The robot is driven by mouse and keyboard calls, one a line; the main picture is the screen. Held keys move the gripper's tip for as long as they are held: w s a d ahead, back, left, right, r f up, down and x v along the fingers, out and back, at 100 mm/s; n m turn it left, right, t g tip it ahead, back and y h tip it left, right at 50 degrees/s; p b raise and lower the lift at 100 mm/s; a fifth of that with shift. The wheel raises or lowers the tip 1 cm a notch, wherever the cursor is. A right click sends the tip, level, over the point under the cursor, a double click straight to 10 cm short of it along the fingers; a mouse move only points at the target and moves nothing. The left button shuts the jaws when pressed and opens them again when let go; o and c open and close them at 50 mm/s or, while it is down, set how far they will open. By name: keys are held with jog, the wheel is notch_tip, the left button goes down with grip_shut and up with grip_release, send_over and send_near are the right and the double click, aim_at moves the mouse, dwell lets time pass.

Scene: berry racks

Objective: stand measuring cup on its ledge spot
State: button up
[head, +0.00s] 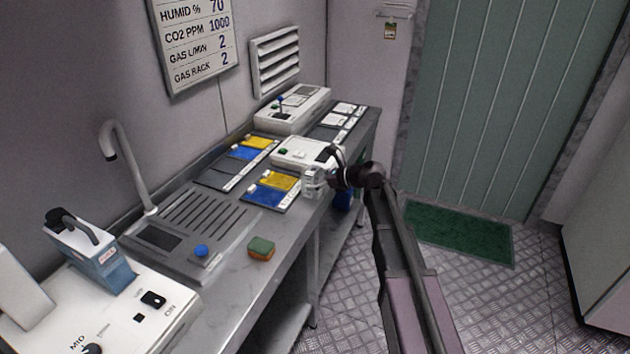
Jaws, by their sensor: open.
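I cannot make out the measuring cup for certain in the head view. My gripper (320,179) is open at the front edge of the steel bench, beside the white device. A small pale grey shape shows at the gripper's end, and I cannot tell whether it is part of the gripper or a separate thing. The fingertips are too small to see clearly. I cannot identify the ledge spot; several spots with blue and yellow pads (272,187) lie on the bench near the gripper.
The steel bench (228,290) holds a sink tap (121,160), a blue knob (201,250), a green and orange sponge (261,247), a white device (298,151) and another white device (293,108) at the back. A blue-grey handled container (92,257) stands at lower left.

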jog(key=shift+r, duration=0.15)
jog(key=shift+s+d+r+p, duration=0.1)
jog(key=shift+d+p, duration=0.05)
jog(key=shift+p, duration=0.15)
jog(key=p+v, duration=0.4)
jog(key=v, duration=0.7)
jog(key=shift+d, duration=0.3)
jog(key=shift+s+r, duration=0.1)
jog(key=s+d+f+n+g+h, duration=0.1)
jog(key=s+d+f+n+h, duration=0.2)
jog(key=s+n, duration=0.4)
jog(key=s+d+f+n+g+h, duration=0.2)
jog(key=s+d+f+n+h, duration=0.2)
jog(key=s+n, duration=0.3)
jog(key=s+d+f+n+g+h, duration=0.1)
jog(key=s+d+f+n+h, duration=0.3)
jog(key=s+n, duration=0.4)
jog(key=shift+d+f+g+h, duration=0.3)
jog(key=shift+d+h, duration=0.45)
jog(key=shift+h, duration=0.15)
